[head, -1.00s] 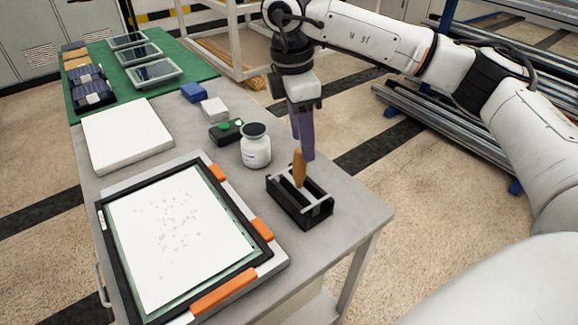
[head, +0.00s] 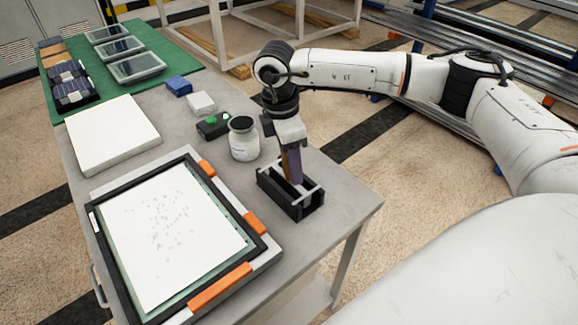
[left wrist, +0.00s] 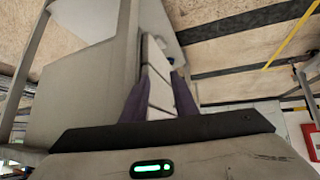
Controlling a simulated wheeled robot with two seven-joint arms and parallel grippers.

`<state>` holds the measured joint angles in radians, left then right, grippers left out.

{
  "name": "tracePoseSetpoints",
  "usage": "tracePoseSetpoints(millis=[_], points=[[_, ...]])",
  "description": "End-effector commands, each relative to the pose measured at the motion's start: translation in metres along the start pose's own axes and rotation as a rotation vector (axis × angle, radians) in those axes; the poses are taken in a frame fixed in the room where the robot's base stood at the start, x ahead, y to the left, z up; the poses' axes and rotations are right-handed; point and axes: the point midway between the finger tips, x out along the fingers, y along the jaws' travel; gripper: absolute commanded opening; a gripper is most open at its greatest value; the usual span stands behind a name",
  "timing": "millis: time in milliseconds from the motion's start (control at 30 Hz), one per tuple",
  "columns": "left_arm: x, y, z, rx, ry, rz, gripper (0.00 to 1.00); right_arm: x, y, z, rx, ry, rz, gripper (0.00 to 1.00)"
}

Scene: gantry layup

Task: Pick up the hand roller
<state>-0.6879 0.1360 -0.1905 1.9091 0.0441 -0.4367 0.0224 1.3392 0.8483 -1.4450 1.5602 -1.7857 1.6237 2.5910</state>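The hand roller's orange-brown handle (head: 286,168) stands up from a black stand (head: 292,205) near the table's right edge in the head view. The roller's lower part is mostly hidden inside the stand. My right gripper (head: 293,180) points down over the stand, with its purple fingers beside the handle. One finger hides much of the handle, so I cannot tell whether the fingers touch or grip it. My left gripper (left wrist: 158,95) shows only in the left wrist view. Its purple fingers are apart, with pale panels visible between them, and it looks empty.
A white jar (head: 244,140) stands close behind the stand. A black-framed board (head: 262,246) with orange clips lies to the left. A black box with a green button (head: 212,124), a white block (head: 201,102) and a blue block (head: 179,87) sit farther back.

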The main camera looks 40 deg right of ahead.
Motion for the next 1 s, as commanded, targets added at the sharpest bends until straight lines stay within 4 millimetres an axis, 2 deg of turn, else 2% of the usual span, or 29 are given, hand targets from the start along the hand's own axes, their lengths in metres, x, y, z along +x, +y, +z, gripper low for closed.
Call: tracePoseSetpoints(millis=[233, 500, 833, 1000], points=[[0.000, 0.000, 0.000, 0.000, 0.000, 0.001, 0.26, 0.001, 0.000, 0.000, 0.000, 0.000, 0.001, 0.45], [0.000, 0.000, 0.000, 0.000, 0.000, 0.001, 0.26, 0.001, 0.000, 0.000, 0.000, 0.000, 0.000, 0.00], [0.001, 0.000, 0.000, 0.000, 0.001, 0.001, 0.26, -0.004, 0.001, 0.000, 0.001, 0.003, 0.003, 0.00], [0.004, 0.000, 0.003, 0.000, 0.001, 0.000, 0.26, -0.029, 0.002, 0.003, 0.001, 0.004, 0.006, 0.00]])
